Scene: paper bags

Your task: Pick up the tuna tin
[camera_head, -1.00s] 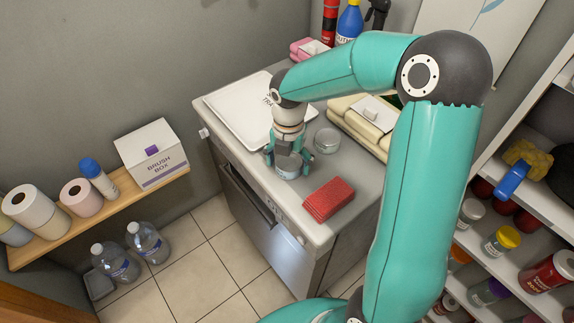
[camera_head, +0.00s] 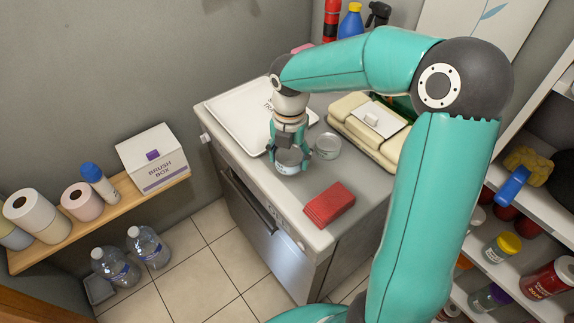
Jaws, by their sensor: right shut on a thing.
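The tuna tin (camera_head: 289,161) is a small round tin with a light blue-grey side, near the left front edge of the grey counter. My right gripper (camera_head: 290,152) is above it, with its teal fingers shut around the tin from both sides. The fingers and palm hide part of the tin's top. I cannot tell whether the tin touches the counter. My left gripper is not in view.
A glass-like round dish (camera_head: 327,146) stands close to the right of the held tin.

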